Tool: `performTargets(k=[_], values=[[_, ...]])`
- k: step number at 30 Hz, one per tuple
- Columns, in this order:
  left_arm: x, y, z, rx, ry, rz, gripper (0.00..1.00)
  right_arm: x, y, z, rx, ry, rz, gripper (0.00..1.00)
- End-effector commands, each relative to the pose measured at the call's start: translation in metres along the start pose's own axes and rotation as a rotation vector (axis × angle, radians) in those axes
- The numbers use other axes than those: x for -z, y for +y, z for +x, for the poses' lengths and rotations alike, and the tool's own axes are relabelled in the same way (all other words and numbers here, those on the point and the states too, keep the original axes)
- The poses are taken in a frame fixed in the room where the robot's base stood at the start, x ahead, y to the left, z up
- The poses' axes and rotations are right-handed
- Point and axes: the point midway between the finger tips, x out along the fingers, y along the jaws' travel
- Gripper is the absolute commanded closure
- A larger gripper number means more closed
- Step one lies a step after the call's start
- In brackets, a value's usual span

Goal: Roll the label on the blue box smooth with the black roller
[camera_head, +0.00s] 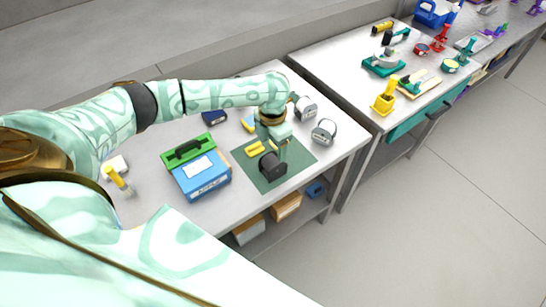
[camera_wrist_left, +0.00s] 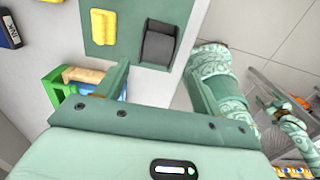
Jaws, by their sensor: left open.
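The black roller (camera_head: 272,165) lies on the dark green mat (camera_head: 299,163) on the workbench. It also shows in the left wrist view (camera_wrist_left: 158,46), just beyond my fingertips. My left gripper (camera_head: 280,153) is open and empty over the mat, with its fingers pointing down close to the roller. In the left wrist view, its fingers (camera_wrist_left: 155,72) are spread apart. The blue box (camera_head: 206,184) stands to the left of the mat, with a white label (camera_head: 200,167) on it. A green-handled tool or frame (camera_head: 189,150) shows at its back edge.
A yellow piece (camera_head: 255,149) lies on the mat beside the roller. Two grey rounded items (camera_head: 324,132) stand at the bench's right. A yellow-handled tool (camera_head: 118,180) is at the left. A second bench (camera_head: 345,75) with several tools stands beyond a gap.

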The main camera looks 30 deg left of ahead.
Motion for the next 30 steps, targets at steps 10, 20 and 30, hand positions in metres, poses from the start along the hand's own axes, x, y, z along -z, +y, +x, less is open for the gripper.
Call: performTargets(k=[10,20,30], values=[[0.001,0.0,0.061,0.0,0.003,-0.001,0.33,0.008,-0.006,0.055,0.006,0.014,0.006,0.3],[0.0,0.001,0.069,0.0,0.0,-0.002,0.33,0.007,-0.012,0.059,0.015,0.012,0.009,0.3],[0.0,0.001,0.069,0.0,0.0,-0.002,0.69,0.004,-0.006,0.059,0.008,0.007,0.004,0.3]])
